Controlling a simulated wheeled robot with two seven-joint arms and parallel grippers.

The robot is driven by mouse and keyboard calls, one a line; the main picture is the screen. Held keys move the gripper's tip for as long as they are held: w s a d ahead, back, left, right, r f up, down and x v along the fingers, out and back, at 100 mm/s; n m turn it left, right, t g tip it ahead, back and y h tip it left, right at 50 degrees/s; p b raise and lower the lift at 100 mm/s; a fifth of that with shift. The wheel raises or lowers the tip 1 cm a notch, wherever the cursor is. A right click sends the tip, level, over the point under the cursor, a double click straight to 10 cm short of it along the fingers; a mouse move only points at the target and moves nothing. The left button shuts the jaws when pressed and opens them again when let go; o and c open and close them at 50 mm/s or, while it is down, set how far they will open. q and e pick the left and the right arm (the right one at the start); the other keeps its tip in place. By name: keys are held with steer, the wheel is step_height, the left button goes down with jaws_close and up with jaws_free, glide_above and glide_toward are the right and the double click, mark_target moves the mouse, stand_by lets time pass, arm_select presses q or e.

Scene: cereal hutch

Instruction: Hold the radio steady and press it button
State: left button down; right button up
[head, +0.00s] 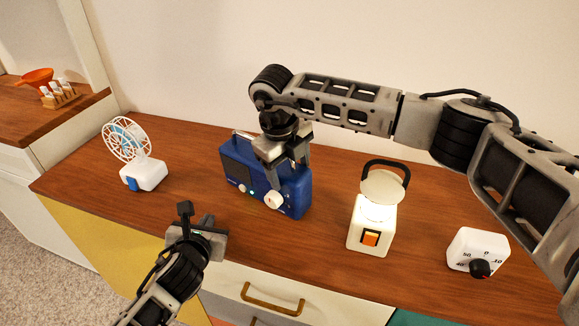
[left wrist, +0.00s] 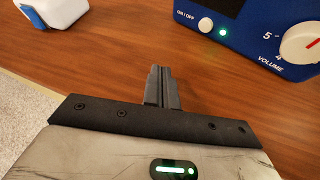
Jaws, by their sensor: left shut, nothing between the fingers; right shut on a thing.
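The blue radio (head: 233,163) stands on the wooden counter, with a white volume knob and a small lit green light on its front. The left wrist view shows part of its front (left wrist: 249,26), with the white ON/OFF button (left wrist: 205,25) beside the green light. My right gripper (head: 288,180) comes down from above and is shut on the radio; its fingers partly cover the right part of the radio. My left gripper (head: 207,221) is shut and empty in front of the radio, apart from it. Its closed fingertips (left wrist: 158,72) point toward the counter left of the button.
Drawers with a brass handle (head: 272,299) lie below the counter's front edge. Bare counter (head: 195,160) separates fan and radio.

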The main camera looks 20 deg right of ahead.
mark_target(234, 208)
arm_select(q)
steer(key=w+d, duration=0.1)
steer(key=d, duration=0.1)
steer(key=w+d, duration=0.3)
steer(key=d, duration=0.1)
steer(key=shift+w+d+r, duration=0.25)
steer(key=shift+w, duration=0.15)
arm_select(e)
steer(key=shift+s+f, duration=0.1)
steer(key=shift+f, duration=0.2)
arm_select(q)
steer(key=shift+w+d, duration=0.1)
steer(key=shift+d, duration=0.05)
arm_select(e)
steer(key=shift+d, duration=0.1)
stand_by(1.3)
arm_select(q)
steer(key=shift+w+d, duration=0.25)
steer(key=shift+w+d, duration=0.1)
steer(key=shift+d, duration=0.05)
stand_by(0.5)
steer(key=shift+s+a, duration=0.4)
steer(key=shift+a, duration=0.15)
steer(key=shift+s+a+f, duration=0.15)
steer(key=shift+s+a, duration=0.75)
steer(key=shift+a, duration=0.3)
steer(key=shift+s+a+f, duration=0.1)
steer(key=shift+s+a, duration=0.8)
steer(key=shift+a, duration=0.3)
